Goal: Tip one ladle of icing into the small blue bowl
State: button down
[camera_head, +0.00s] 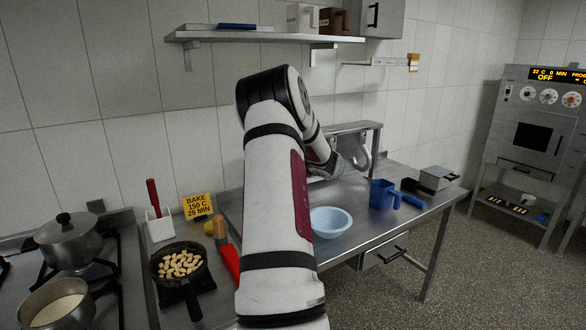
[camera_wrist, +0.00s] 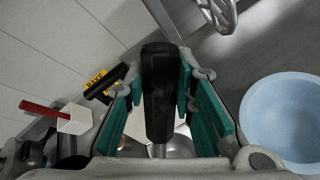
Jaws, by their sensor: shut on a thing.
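My gripper (camera_wrist: 163,105) has its teal-padded fingers on either side of a black handle (camera_wrist: 160,85), shut on it. A short metal shaft shows below the handle. The lower part of this tool is mostly hidden, so I cannot see a ladle cup or any icing in it. The small blue bowl (camera_head: 330,221) stands upright on the metal table, right of my arm in the head view. In the wrist view the blue bowl (camera_wrist: 285,118) is right of the gripper and apart from it; its visible inside looks empty. My arm hides the gripper's fingers in the head view.
A blue jug (camera_head: 383,194) and a metal box (camera_head: 437,178) stand to the right. On the left are a pot of pale cream liquid (camera_head: 55,305), a lidded pot (camera_head: 68,238), a pan of nuts (camera_head: 180,266) and a white holder (camera_head: 159,226). A shelf (camera_head: 262,37) hangs above.

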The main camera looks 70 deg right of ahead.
jog(key=shift+s+d+f+m+y+p, duration=0.15)
jog(key=shift+d+p, duration=0.25)
jog(key=shift+p, duration=0.45)
jog(key=shift+s+d+f+m+y+p, duration=0.15)
jog(key=shift+d+p, duration=0.2)
jog(key=shift+p, duration=0.5)
jog(key=shift+w+f+b, duration=0.2)
jog(key=shift+f+b, duration=0.35)
jog(key=shift+f, duration=0.1)
notch_tip(320, 180, down, 5)
jog(key=b, duration=0.3)
jog(key=shift+s, duration=0.1)
dwell(0.3)
jog(key=shift+r, duration=3.45)
jog(key=shift+a, duration=0.1)
